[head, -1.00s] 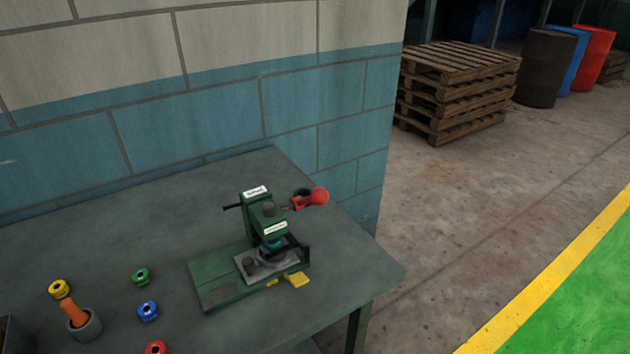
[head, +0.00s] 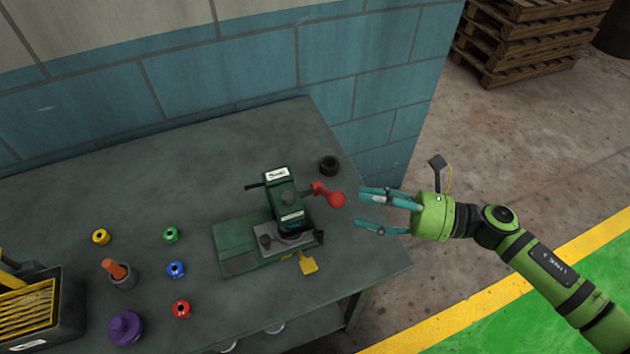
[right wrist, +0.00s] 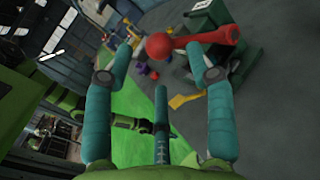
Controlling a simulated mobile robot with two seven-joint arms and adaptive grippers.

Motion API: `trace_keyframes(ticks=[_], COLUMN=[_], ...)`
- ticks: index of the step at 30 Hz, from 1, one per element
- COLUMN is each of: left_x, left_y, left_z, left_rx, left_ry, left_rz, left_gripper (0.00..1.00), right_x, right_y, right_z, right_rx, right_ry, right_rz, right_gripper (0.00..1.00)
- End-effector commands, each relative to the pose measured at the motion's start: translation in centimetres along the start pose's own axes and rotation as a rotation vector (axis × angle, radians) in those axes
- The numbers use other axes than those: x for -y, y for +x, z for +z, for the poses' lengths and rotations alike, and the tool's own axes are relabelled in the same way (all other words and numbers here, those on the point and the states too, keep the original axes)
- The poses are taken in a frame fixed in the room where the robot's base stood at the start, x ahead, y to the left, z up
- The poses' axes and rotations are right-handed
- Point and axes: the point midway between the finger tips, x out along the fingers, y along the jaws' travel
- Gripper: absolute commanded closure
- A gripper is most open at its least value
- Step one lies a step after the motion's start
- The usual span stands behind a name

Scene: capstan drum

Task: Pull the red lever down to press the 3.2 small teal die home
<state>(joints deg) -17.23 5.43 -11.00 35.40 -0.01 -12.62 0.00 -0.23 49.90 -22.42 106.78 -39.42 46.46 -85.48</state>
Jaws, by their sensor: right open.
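The green press (head: 285,197) stands on the grey table. Its red lever (head: 336,199) sticks out to the right and ends in a red ball. The ball of the red lever (right wrist: 160,46) also shows in the right wrist view, ahead of the fingertips. The small teal die under the press head is too hidden to make out now. My right gripper (head: 362,208) is open and empty, just right of the red ball and apart from it. Its teal fingers also show in the right wrist view (right wrist: 164,62). My left gripper is not in the head view.
Yellow (head: 101,237), green (head: 171,235), blue (head: 176,270) and red (head: 182,309) dies stand left of the press. A purple knob-like piece (head: 125,327) and a dark bin (head: 68,310) are at lower left. A black ring (head: 329,166) lies behind the lever. The table's right edge is close.

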Motion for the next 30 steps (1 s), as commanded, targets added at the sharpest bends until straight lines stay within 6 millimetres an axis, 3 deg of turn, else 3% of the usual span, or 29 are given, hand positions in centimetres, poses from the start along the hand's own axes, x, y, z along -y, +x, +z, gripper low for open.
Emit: trace_keyframes(ticks=[5, 13, 25, 26, 29, 30], left_x=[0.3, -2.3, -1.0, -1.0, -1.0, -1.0], left_y=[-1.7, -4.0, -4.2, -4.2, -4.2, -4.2], left_z=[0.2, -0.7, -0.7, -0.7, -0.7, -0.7], left_rx=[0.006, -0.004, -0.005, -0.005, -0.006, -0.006], left_ry=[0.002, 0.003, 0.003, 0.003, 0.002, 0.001], left_rz=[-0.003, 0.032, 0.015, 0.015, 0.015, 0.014], left_gripper=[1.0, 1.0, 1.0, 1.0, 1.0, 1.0], right_x=[-0.6, -0.5, -0.5, -0.4, -0.4, -0.4], right_y=[2.1, 6.0, 7.0, 7.0, 7.0, 7.0], right_z=[0.8, 0.6, 0.2, 0.2, 0.2, 0.2], right_rx=[-0.004, -0.003, -0.005, -0.005, -0.005, -0.004], right_ry=[-0.028, -0.023, -0.022, -0.022, -0.022, -0.022], right_rz=[0.019, 0.015, 0.014, 0.013, 0.013, 0.013], right_gripper=[0.44, 0.44, 0.44, 0.52, 0.92, 1.0])
